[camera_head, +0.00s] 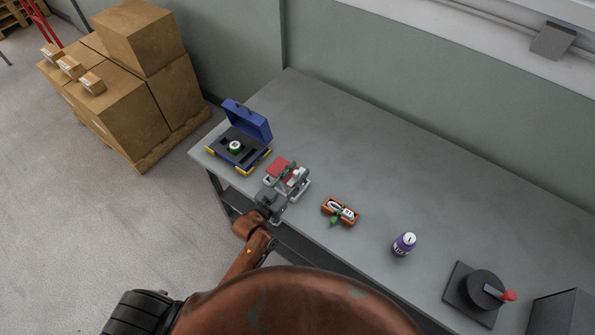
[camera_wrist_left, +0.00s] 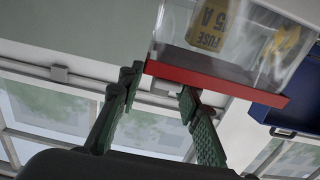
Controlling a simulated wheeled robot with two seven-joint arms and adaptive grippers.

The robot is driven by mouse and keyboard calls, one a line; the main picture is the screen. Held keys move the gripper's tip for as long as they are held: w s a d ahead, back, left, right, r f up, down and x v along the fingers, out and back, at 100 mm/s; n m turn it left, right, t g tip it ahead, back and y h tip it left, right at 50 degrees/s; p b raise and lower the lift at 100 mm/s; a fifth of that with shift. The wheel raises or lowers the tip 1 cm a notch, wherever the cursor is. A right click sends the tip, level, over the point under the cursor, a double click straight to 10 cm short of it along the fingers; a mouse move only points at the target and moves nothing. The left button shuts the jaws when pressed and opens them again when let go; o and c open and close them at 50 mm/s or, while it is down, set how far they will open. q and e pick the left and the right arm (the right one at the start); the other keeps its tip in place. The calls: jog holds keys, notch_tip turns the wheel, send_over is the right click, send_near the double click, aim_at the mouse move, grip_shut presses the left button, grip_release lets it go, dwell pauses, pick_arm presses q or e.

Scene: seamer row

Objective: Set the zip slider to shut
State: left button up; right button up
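A clear pouch (camera_wrist_left: 225,40) with a red strip (camera_wrist_left: 215,80) along one edge fills the upper right of the left wrist view. Yellow labels inside it read FUSE and 15 A. My right gripper is out of view.
On the grey table (camera_head: 400,165) an open blue case (camera_head: 248,121) stands left of the gripper. An orange tray (camera_head: 328,206), a purple bottle (camera_head: 403,246) and a rotary switch with a red knob (camera_head: 480,290) lie to the right. The table's back is clear.

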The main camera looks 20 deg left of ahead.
pick_arm(q)
jog(key=shift+w, duration=0.2)
grip_shut()
dwell(0.3)
dwell(0.3)
